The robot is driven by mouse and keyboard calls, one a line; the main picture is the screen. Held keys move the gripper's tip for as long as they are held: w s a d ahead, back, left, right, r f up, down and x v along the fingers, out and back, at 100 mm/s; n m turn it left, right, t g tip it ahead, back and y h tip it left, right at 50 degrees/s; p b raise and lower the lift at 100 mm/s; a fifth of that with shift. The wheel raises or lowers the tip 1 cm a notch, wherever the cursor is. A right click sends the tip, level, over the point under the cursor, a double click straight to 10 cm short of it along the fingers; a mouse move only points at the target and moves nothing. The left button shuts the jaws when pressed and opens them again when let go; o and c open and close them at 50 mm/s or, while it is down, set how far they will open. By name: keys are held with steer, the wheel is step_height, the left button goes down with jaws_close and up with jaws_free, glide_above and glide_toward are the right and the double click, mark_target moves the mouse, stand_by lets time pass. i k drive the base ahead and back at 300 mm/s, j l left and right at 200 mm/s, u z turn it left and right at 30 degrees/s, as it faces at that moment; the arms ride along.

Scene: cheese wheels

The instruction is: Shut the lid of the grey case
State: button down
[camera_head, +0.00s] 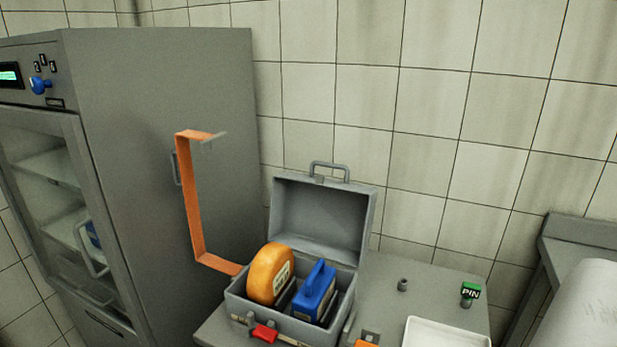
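The grey case (244,305) stands on the grey table with its lid (322,219) raised upright at the back. The lid has a handle (329,166) on its top edge. Inside the case, an orange cheese wheel (268,272) stands on edge at the left. A blue block with a handle (315,293) stands to its right. A red latch (264,333) shows on the front of the case. My gripper is not in view.
An orange angled strip (190,205) rises left of the case. A tall grey cabinet (175,130) stands at the left. A pale rounded shape (590,310) fills the lower right.

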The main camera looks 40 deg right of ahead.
mark_target(322, 217)
steer(key=z, duration=0.4)
steer(key=i+j+z, duration=0.1)
steer(key=z, duration=0.25)
steer(key=j+z, duration=0.15)
steer(key=z, duration=0.25)
steer(key=i+z, duration=0.45)
steer(key=z, duration=0.15)
